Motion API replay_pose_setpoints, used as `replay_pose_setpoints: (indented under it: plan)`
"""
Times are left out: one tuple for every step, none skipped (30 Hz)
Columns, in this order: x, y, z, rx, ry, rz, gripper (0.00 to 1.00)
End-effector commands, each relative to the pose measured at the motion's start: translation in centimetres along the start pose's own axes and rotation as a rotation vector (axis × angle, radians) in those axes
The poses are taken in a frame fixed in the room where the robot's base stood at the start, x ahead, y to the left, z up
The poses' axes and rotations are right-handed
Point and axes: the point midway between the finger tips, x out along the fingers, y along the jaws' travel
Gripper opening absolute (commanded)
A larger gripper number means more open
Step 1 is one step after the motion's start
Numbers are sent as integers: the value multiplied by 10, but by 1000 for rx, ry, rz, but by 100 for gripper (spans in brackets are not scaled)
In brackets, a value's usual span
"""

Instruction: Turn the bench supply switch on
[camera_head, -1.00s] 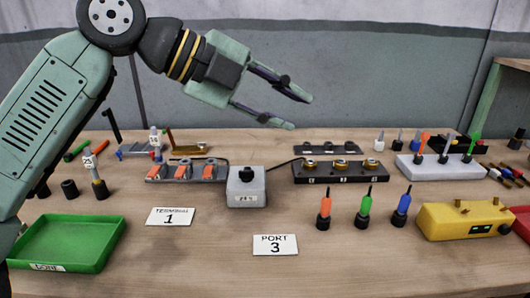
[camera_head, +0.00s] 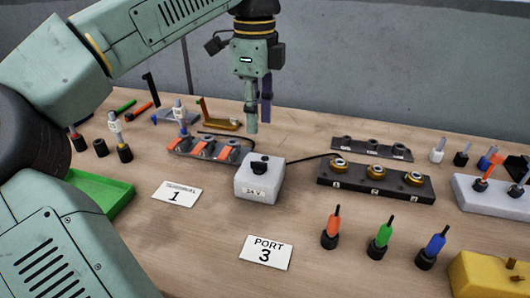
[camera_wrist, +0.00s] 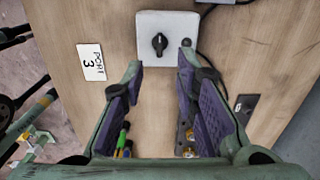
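The bench supply (camera_head: 250,184) is a small white-grey box labelled "24 V" with a black rotary switch (camera_head: 260,165) on top. It stands mid-table. My gripper (camera_head: 259,124) points down, above and behind the box in the head view, apart from it. In the wrist view the box (camera_wrist: 180,24) lies ahead at the top, with its black switch (camera_wrist: 160,43) showing a pale pointer mark. My gripper's fingers (camera_wrist: 160,70) are spread wide with nothing between them, and the switch lines up with the gap between the tips.
Orange-switched terminal block (camera_head: 205,150) is left of the box; a black three-socket block (camera_head: 376,183) is right, joined by a cable. PORT 3 card (camera_head: 266,253) and terminal 1 card (camera_head: 177,194) lie in front. Orange, green and blue plugs (camera_head: 380,241) stand front right. Green tray (camera_head: 108,192) is left.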

Motion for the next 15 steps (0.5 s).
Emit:
replay_pose_setpoints:
  plan:
    - [7, 0, 0, 1, 1, 2, 28]
    - [12, 1, 0, 2, 1, 3, 28]
    - [19, 1, 0, 4, 3, 2, 28]
    - [24, 1, -1, 5, 5, 2, 28]
    - [30, 1, 0, 5, 4, 3, 28]
    - [38, 1, -1, 5, 4, 2, 28]
    - [44, 1, -1, 5, 6, 2, 28]
    - [50, 1, -1, 6, 5, 2, 28]
    - [57, 1, -1, 6, 5, 2, 28]
    - [62, 0, -1, 6, 5, 1, 28]
    - [67, 1, -1, 6, 6, 1, 28]
    - [74, 1, -2, 6, 5, 1, 28]
    - [78, 0, -1, 6, 5, 0, 28]
    - [82, 0, -1, 5, 5, 0, 28]
    - [87, 0, -2, 6, 5, 0, 28]
